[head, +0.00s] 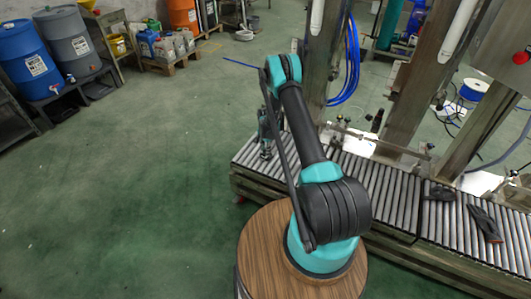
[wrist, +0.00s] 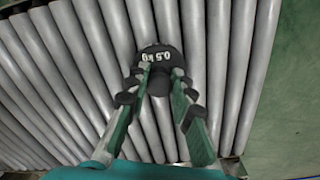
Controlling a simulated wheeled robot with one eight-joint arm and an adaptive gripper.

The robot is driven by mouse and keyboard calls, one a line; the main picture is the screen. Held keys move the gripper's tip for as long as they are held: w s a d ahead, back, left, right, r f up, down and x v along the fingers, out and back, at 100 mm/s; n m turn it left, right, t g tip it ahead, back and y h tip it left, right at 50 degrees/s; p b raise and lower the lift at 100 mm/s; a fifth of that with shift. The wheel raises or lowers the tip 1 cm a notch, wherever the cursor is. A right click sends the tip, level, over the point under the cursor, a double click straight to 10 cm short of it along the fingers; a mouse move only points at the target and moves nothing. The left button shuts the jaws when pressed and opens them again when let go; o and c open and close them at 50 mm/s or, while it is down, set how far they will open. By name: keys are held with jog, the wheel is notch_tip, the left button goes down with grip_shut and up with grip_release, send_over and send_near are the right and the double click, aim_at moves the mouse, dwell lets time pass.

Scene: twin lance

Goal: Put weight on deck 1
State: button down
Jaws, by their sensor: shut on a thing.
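A small dark weight (wrist: 158,54) marked "0.5 kg" shows in the wrist view, over grey rollers. My gripper (wrist: 161,76) is shut on it, with one finger on each side of its neck. In the head view my gripper (head: 266,150) is at the left end of the roller conveyor (head: 337,172), pointing down. The weight is too small to make out there. I cannot tell whether it touches the rollers. No label marks which part is deck 1.
Dark gloves (head: 485,222) lie on the conveyor's right part. Steel posts (head: 408,90) and blue hoses (head: 351,60) stand behind the conveyor. The green floor (head: 130,190) at left is clear.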

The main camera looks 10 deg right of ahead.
jog(key=shift+f, duration=0.25)
jog(key=shift+f, duration=0.15)
jog(key=c, duration=1.3)
grip_release()
